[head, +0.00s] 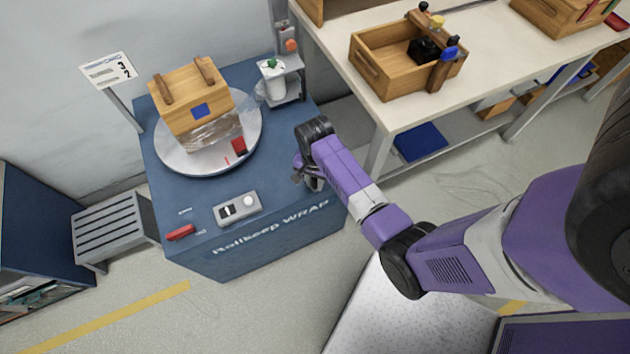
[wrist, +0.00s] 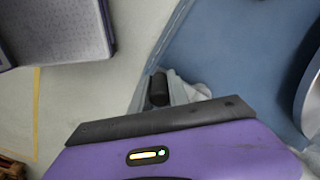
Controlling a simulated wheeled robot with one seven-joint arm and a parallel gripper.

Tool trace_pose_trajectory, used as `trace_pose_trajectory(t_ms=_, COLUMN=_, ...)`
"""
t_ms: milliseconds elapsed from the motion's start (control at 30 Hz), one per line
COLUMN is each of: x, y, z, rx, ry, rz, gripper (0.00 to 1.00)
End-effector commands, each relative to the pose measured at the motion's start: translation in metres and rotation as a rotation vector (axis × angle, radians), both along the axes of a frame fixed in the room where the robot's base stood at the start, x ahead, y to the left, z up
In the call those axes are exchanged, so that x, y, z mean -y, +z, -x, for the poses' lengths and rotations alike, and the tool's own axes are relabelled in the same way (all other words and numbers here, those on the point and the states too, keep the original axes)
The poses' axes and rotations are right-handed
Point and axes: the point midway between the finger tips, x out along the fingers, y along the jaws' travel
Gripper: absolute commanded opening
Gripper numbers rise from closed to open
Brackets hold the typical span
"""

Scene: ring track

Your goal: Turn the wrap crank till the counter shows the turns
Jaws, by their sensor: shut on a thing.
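The blue wrap machine (head: 190,255) stands at centre left. Its round turntable (head: 180,168) bears a wooden crate (head: 190,92), with clear film around the lower part. The counter box (head: 237,208) is on the front of the machine top; its digits are too small to read. My gripper (head: 303,176) is at the machine's right edge, shut on the crank's black grip (wrist: 159,90). In the wrist view the grip stands just beyond the gripper's edge. The crank arm is mostly hidden by my gripper in the head view.
A film roll (head: 272,85) stands on a post behind the turntable. A sign card (head: 107,70) stands at the back left. A red handle (head: 181,232) lies at the front left. A workbench (head: 380,110) with wooden boxes is at the right; a grey slatted stand (head: 110,228) is left.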

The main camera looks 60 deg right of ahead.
Motion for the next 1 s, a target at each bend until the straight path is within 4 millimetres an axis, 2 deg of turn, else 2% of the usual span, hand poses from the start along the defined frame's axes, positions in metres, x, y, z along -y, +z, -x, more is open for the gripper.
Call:
trace_pose_trajectory(t_ms=800, x=0.0000, y=0.0003, z=0.0009, rx=-0.003, ry=-0.001, rz=-0.001, gripper=0.00)
trace_pose_trajectory(t_ms=1000, x=-0.0050, y=0.0001, z=-0.0060, rx=-0.002, ry=-0.017, rz=-0.001, gripper=0.00)
